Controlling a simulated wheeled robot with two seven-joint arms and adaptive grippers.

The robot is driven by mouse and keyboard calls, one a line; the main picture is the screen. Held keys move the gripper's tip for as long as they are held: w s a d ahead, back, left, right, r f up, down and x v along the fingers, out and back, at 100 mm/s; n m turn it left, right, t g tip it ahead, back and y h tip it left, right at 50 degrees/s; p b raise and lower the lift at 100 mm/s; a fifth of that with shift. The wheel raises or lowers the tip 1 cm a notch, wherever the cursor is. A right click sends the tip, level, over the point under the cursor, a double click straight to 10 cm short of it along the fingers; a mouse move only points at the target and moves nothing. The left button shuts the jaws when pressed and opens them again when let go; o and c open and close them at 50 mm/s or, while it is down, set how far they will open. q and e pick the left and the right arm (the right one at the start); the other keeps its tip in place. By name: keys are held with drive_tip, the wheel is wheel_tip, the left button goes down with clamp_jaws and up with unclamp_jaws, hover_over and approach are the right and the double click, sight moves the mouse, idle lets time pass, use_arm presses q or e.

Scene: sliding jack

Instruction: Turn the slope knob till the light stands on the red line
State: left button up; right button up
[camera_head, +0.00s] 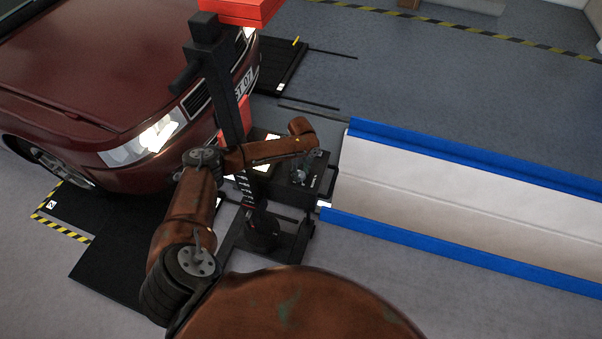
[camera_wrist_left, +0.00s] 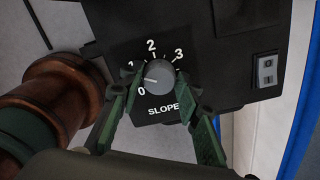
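The slope knob (camera_wrist_left: 159,80) is a round grey dial on a black panel marked 0 to 3, with SLOPE printed below. Its white pointer mark aims left, between 0 and 1. My left gripper (camera_wrist_left: 159,84) has one finger on each side of the knob, apart, with a slim gap appearing at the left; contact at the right is unclear. In the head view my left gripper (camera_head: 303,168) is at the black tester box (camera_head: 282,192), and the knob is hidden there. The light spot and red line cannot be made out. My right gripper is out of view.
The tester's black column (camera_head: 228,115) with its red top (camera_head: 240,10) stands before a dark red car (camera_head: 90,75). A white board with blue edges (camera_head: 470,195) lies at the right. A switch (camera_wrist_left: 267,70) sits right of the knob.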

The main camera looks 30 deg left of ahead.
sight(301, 174)
use_arm(q)
drive_tip(key=o, duration=0.3)
wheel_tip(301, 174, up, 12)
idle(0.6)
drive_tip(key=shift+f, duration=0.1)
idle(0.3)
